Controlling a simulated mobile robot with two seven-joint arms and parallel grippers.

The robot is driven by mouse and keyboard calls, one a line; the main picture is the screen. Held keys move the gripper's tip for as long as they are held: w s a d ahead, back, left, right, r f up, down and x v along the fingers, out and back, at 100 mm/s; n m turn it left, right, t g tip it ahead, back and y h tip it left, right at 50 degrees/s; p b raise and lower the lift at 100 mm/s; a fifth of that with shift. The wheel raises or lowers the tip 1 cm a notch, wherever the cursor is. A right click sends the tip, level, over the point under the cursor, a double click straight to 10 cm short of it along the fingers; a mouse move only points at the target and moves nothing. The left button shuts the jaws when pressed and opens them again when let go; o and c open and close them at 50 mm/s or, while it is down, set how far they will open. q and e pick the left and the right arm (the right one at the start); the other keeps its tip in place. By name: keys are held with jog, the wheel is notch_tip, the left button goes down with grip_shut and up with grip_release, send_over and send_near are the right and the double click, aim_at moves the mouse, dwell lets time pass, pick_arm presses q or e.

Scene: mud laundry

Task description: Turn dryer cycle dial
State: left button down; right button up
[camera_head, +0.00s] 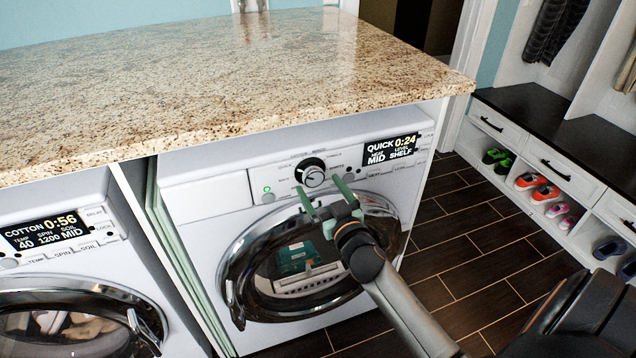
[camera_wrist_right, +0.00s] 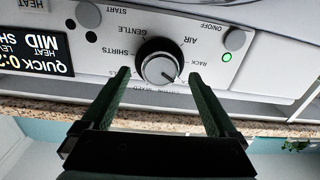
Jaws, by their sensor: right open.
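The dryer cycle dial (camera_head: 311,172) is a round knob with a black rim and silver face on the right machine's white panel. Printed cycle names ring it. In the right wrist view the dial (camera_wrist_right: 160,67) sits between and just beyond my open fingertips, with its pointer mark toward the lower right. My right gripper (camera_head: 324,194) is open and empty, its green fingers pointing up just below the dial; it also shows in the right wrist view (camera_wrist_right: 160,76). The dryer display (camera_head: 390,149) reads QUICK 0:24, MID, SHELF. My left gripper is not in view.
A granite counter (camera_head: 220,75) overhangs both machines just above the panel. The dryer's round door (camera_head: 310,262) is below my gripper. A washer (camera_head: 85,265) stands at the left. A shoe bench (camera_head: 560,160) is at the right, with open tiled floor between.

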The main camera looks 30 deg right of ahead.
jog(key=shift+w+d, duration=0.15)
jog(key=shift+w, duration=0.75)
jog(key=c, duration=1.4)
